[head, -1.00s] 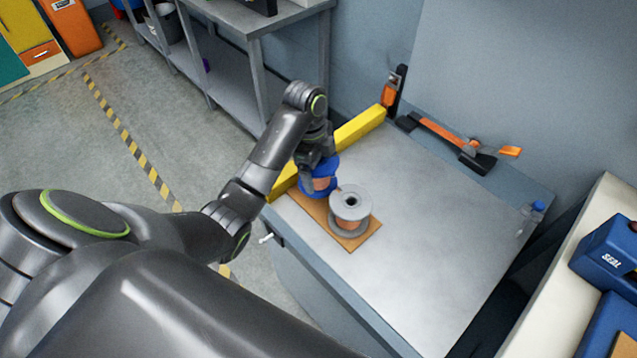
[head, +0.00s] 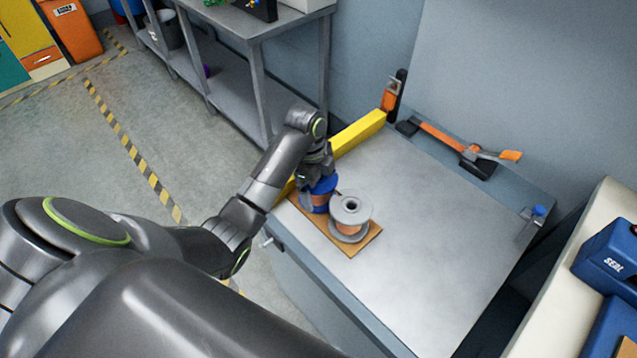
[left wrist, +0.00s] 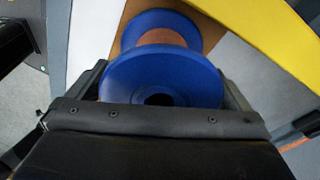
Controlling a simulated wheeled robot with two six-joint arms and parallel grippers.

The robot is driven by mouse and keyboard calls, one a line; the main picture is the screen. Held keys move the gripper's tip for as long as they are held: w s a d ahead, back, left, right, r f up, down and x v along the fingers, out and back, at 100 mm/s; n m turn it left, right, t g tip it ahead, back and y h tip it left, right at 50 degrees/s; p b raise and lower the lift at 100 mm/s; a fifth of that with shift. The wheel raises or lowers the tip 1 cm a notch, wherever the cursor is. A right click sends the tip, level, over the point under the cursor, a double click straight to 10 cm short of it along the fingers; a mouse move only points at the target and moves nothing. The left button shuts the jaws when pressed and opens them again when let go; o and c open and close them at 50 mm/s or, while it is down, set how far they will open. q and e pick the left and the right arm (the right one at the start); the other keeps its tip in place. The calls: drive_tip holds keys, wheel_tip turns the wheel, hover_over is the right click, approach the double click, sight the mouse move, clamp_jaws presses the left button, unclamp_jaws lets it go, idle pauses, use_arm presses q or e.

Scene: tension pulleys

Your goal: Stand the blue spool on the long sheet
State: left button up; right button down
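The blue spool (head: 323,187), with copper-coloured winding, stands about upright at the left part of the long brown sheet (head: 364,241). I cannot tell whether its lower flange touches the sheet. My left gripper (head: 317,181) comes down on it from above, a finger on either side. In the left wrist view the blue spool (left wrist: 165,73) sits between the fingers, its upper flange facing the camera, with the brown sheet (left wrist: 207,38) beyond. A grey spool (head: 349,214) with copper winding stands on the sheet, close to the right of the blue one. My right gripper is out of view.
A yellow bar (head: 358,131) runs along the table's far left edge, close behind my left gripper. An orange and black tool (head: 447,137) lies at the back. The grey tabletop (head: 430,230) right of the sheet is clear.

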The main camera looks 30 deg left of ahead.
use_arm(q)
drive_tip(key=shift+r, duration=0.1)
drive_tip(key=r+p, duration=0.1)
drive_tip(key=r, duration=0.2)
drive_tip(key=a+r+p, duration=0.1)
drive_tip(key=r+p, duration=0.1)
drive_tip(key=r, duration=0.1)
drive_tip(key=r+p, duration=0.2)
drive_tip(key=r, duration=0.2)
drive_tip(key=shift+a, duration=0.2)
drive_tip(key=shift+a+r+p, duration=0.2)
drive_tip(key=shift+r+p, duration=0.8)
